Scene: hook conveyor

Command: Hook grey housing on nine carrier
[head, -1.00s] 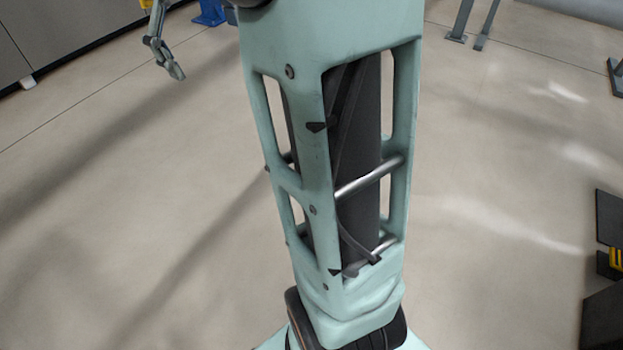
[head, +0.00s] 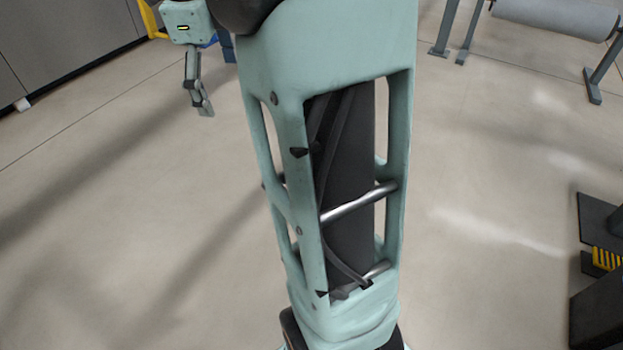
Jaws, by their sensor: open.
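My gripper (head: 204,107) hangs at the upper left of the head view, fingers pointing down above the bare floor. It is seen nearly side-on, open, with nothing visible between the fingers. Its teal body shows a small lit yellow strip. No grey housing and no carrier marked nine can be made out in this view. My own teal column fills the middle and hides the floor behind it.
A grey roller (head: 556,14) on slanted grey legs stands at the upper right. Dark equipment with a yellow part (head: 606,258) stands at the right edge. Grey cabinets (head: 70,40) line the upper left.

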